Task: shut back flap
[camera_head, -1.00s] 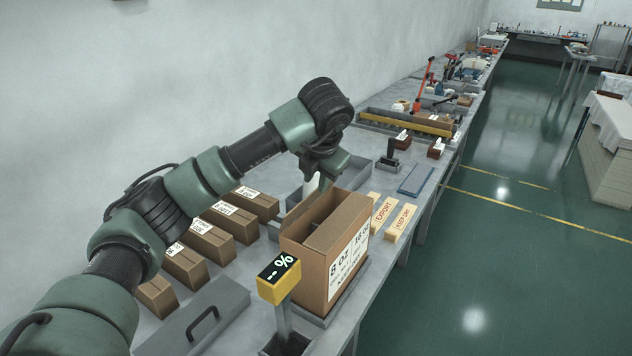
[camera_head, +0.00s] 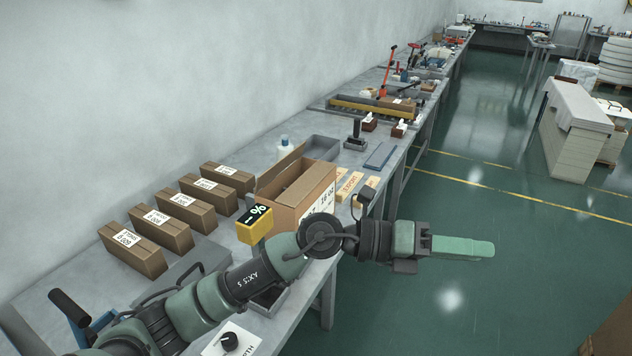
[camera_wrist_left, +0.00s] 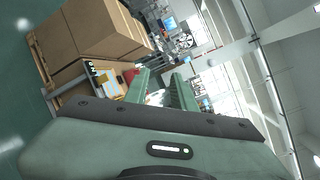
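The open-topped cardboard box (camera_head: 288,214) stands on the bench in the head view, with printed text on its right side. Its back flap (camera_head: 279,170), on the wall side, stands up. The flap on the aisle side (camera_head: 308,183) lies folded inward over part of the top, and a gap shows between the two. My left gripper (camera_head: 490,249) is out over the floor, right of the box and apart from it. In the left wrist view its two fingers (camera_wrist_left: 162,90) are spread with nothing between them. My right gripper is in neither view.
A yellow percent display (camera_head: 254,225) stands just in front of the box. Several closed labelled cartons (camera_head: 147,243) line the wall side. EXPORT stamps (camera_head: 349,186) lie beyond the box. A white bottle (camera_head: 284,143) stands behind it. The aisle floor (camera_head: 430,305) is clear.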

